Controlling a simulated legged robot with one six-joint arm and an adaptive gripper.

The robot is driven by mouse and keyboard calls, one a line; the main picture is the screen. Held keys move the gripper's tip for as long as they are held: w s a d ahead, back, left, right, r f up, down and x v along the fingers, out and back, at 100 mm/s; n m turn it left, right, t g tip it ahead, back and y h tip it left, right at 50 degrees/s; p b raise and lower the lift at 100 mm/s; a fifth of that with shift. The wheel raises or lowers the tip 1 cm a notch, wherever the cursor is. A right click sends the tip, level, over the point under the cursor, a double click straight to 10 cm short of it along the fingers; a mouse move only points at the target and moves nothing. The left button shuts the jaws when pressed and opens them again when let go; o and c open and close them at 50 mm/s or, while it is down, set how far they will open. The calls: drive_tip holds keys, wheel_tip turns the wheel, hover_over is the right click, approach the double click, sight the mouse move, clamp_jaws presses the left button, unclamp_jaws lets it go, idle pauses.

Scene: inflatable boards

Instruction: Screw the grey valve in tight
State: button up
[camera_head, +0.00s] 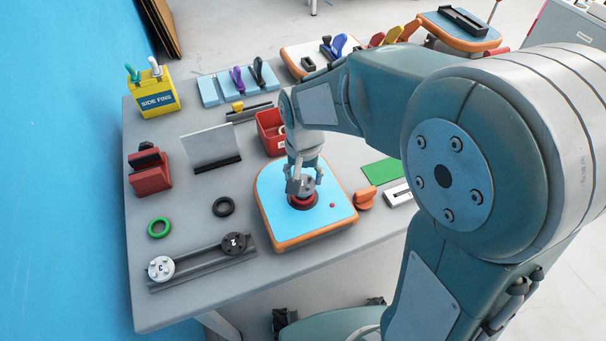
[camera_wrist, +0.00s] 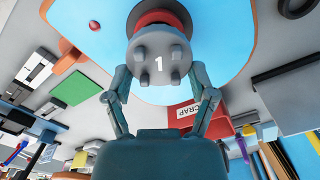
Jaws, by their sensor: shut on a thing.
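The grey valve (camera_wrist: 158,46) has a round face with a white number 1 and several pegs. It sits at a red ring (camera_wrist: 152,18) on the blue board with orange edges (camera_head: 276,222). In the head view the grey valve (camera_head: 307,186) is partly hidden by my gripper (camera_head: 302,184), which points down over it. In the wrist view my gripper (camera_wrist: 162,48) has one finger on each side of the valve and is shut on it. I cannot tell from these views how far the valve is screwed in.
A rack (camera_head: 200,264) at the front left holds a light valve marked 3 (camera_head: 161,268) and a dark valve marked 2 (camera_head: 235,243). A green ring (camera_head: 159,228) and black ring (camera_head: 223,207) lie nearby. A red bin (camera_head: 268,135) stands behind the board, an orange piece (camera_head: 365,198) to its right.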

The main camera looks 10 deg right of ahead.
sight(303, 178)
drive_tip(key=shift+f, duration=0.95)
drive_tip(key=o, duration=1)
wheel_tip(303, 178, up, 12)
drive_tip(key=shift+f, duration=0.1)
idle(0.3)
drive_tip(key=s+d+r+n+t, duration=0.2)
drive_tip(key=s+d+r+t, duration=0.2)
drive_tip(key=s+d, duration=0.6)
drive_tip(key=shift+s+d+n+t, duration=0.3)
drive_tip(key=shift+s+t, duration=0.5)
drive_tip(key=shift+s, duration=1.1)
